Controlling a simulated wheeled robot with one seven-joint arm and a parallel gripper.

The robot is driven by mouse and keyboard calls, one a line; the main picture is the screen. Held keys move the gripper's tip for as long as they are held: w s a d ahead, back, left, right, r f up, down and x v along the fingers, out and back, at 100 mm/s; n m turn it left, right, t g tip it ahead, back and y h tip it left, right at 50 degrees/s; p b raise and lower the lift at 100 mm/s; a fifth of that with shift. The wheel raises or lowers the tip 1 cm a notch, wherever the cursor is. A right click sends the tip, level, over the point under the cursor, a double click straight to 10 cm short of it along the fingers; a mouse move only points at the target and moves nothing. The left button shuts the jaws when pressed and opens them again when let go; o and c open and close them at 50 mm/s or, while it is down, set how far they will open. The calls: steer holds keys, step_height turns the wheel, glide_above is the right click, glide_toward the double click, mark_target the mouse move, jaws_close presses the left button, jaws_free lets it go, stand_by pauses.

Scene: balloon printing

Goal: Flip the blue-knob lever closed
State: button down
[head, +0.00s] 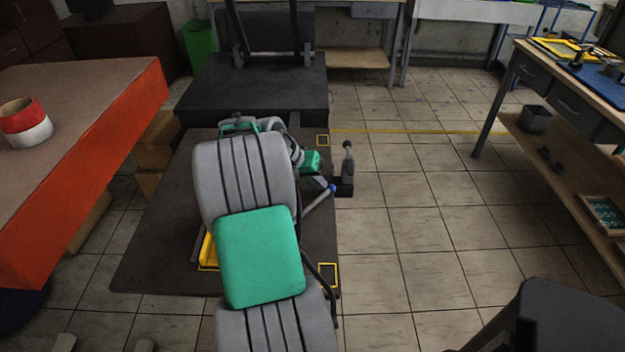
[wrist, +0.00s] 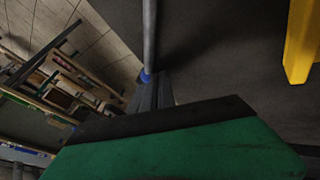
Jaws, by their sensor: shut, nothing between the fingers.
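The lever is a thin grey rod (head: 316,203) with a blue knob (head: 332,188) at its end. In the head view it slants up to the right at the right edge of the dark platform. In the wrist view the rod (wrist: 149,35) comes down from the top to the blue knob (wrist: 146,77). My gripper (head: 324,183) is shut and empty, its tips close beside the knob. In the wrist view the gripper (wrist: 153,80) reaches up to the knob; I cannot tell whether they touch. My arm hides the lever's base.
A small dark post (head: 347,170) with a round top stands just right of the knob. A yellow piece (head: 208,252) sits on the dark platform (head: 160,245) left of my arm. An orange-sided table (head: 100,150) is at left, a workbench (head: 525,90) at right.

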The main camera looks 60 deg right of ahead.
steer(key=shift+s, duration=0.1)
steer(key=shift+s+a+m, duration=0.15)
steer(key=shift+s+m, duration=0.45)
steer(key=shift+s, duration=0.25)
steer(key=s+a+m+g+y+p, duration=0.1)
steer(key=s+a+m+g+y, duration=0.1)
steer(key=s+a+m+y, duration=0.3)
steer(key=s+a+m, duration=0.2)
steer(key=s+m, duration=0.2)
steer(key=s, duration=0.2)
steer(key=shift+s+a+g+p, duration=0.3)
steer(key=shift+a+g, duration=0.05)
steer(key=shift+g, duration=0.05)
steer(key=shift+a+f+y, duration=0.1)
steer(key=shift+f+y, duration=0.05)
steer(key=shift+y, duration=0.15)
